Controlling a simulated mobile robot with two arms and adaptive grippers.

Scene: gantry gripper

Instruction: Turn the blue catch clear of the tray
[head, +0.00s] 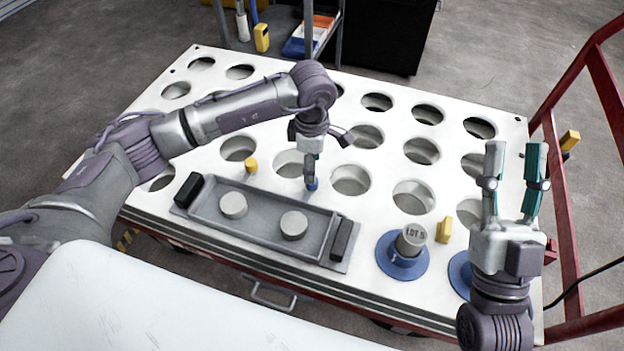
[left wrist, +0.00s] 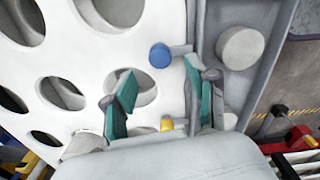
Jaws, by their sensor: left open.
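The blue catch (head: 311,185) is at the far long side of the grey tray (head: 263,217), partly hidden by my left gripper (head: 311,172). In the left wrist view the catch is a blue knob (left wrist: 160,55) with a short grey bar pointing towards the tray wall (left wrist: 265,65). My left gripper (left wrist: 158,78) is open there, its fingers on either side of the line to the knob. I cannot tell whether they touch it. Two grey discs (head: 233,205) lie in the tray. My right gripper (head: 515,155) is open and empty, raised at the right.
The white tabletop (head: 330,85) has rows of round holes. Yellow blocks stand beyond the tray (head: 251,164) and at right (head: 445,230). A grey cylinder marked LOT 5 (head: 411,240) stands on a blue round base (head: 391,262). A red frame (head: 560,200) borders the right side.

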